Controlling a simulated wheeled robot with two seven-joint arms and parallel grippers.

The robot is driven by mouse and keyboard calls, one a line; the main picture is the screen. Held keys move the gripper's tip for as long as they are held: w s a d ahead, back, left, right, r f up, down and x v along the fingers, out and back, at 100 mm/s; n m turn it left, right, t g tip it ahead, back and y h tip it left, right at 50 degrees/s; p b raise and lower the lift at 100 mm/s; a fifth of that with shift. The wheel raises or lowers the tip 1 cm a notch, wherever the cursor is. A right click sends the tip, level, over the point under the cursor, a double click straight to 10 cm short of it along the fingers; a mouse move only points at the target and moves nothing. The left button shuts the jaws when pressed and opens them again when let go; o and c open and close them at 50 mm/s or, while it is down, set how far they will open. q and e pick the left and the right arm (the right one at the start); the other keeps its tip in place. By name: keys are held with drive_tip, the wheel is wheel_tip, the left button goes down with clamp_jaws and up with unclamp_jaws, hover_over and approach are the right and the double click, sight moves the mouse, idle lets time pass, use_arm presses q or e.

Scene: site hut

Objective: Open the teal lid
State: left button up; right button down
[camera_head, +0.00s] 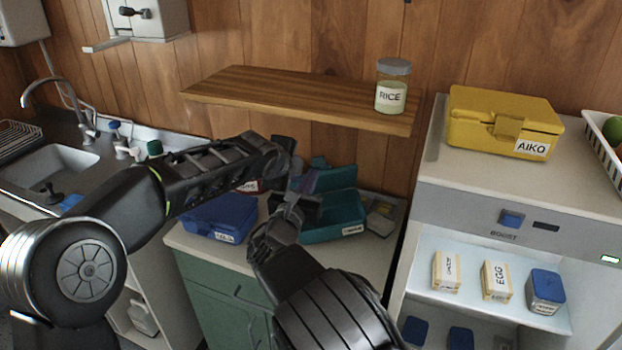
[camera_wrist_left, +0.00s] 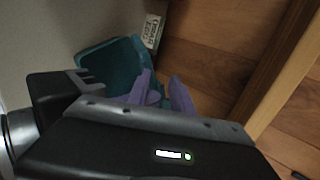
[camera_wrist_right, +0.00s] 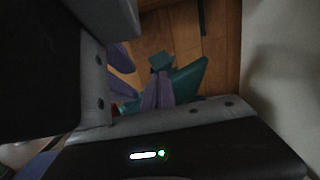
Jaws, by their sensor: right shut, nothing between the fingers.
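The teal box (camera_head: 335,222) sits on the counter, its labelled front facing me. Its teal lid (camera_head: 336,178) appears raised at the back, with the dark inside partly showing; its exact angle is hard to tell. Teal surfaces also show in the left wrist view (camera_wrist_left: 108,66) and the right wrist view (camera_wrist_right: 188,82). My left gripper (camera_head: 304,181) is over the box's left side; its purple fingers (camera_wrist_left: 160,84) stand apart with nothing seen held. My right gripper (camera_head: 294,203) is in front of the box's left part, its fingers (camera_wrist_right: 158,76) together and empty. My arms hide part of the box.
A blue box (camera_head: 218,217) stands left of the teal one. A wooden shelf (camera_head: 290,95) with a rice jar (camera_head: 392,88) overhangs the counter. A white cabinet (camera_head: 440,205) carrying a yellow box (camera_head: 500,125) stands to the right. A small grey-lidded container (camera_head: 381,216) is beside the teal box.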

use_arm(q)
drive_tip(key=v, duration=1.1)
drive_tip(key=shift+s, duration=0.2)
drive_tip(key=shift+a, duration=0.15)
